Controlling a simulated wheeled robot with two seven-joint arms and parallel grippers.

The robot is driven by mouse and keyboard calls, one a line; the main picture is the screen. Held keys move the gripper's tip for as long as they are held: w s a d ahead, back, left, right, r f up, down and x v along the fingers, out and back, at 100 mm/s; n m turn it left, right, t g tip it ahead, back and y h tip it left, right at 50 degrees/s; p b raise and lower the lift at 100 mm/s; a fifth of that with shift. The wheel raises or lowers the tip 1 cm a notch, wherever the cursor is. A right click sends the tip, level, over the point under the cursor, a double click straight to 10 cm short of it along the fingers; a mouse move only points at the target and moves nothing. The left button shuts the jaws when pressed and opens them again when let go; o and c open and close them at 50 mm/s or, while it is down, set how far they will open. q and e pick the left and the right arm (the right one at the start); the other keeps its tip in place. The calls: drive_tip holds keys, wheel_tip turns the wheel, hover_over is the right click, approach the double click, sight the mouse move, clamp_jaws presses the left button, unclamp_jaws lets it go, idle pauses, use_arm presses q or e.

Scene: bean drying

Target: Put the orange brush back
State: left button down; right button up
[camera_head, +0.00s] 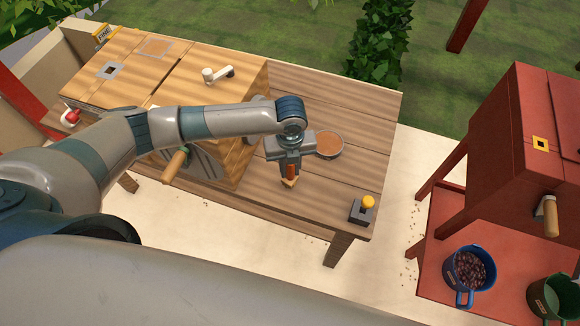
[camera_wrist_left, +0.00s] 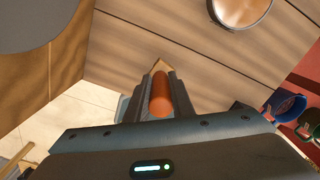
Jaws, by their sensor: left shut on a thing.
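The orange brush (camera_head: 291,172) is held upright between the fingers of my left gripper (camera_head: 290,170), over the wooden table (camera_head: 330,95). Its wider, tan lower end sits close to the tabletop; I cannot tell whether it touches. In the left wrist view the brush's round orange handle (camera_wrist_left: 161,95) is between the shut fingers (camera_wrist_left: 160,90). A round bowl (camera_head: 329,145) with a brown inside stands just behind and right of the gripper. It also shows in the left wrist view (camera_wrist_left: 238,12). My right gripper is not in view.
A wooden box machine (camera_head: 215,85) with a crank and handle stands left on the table. A red machine (camera_head: 550,130) and a blue bucket of beans (camera_head: 468,275) are at right.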

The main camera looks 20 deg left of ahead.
use_arm(q)
drive_tip(key=shift+f, duration=0.6)
idle(0.7)
drive_tip(key=c, duration=1.5)
unclamp_jaws()
drive_tip(key=shift+o, duration=0.2)
drive_tip(key=shift+r, duration=0.1)
wheel_tip(320, 180, up, 17)
drive_tip(key=b, duration=0.3)
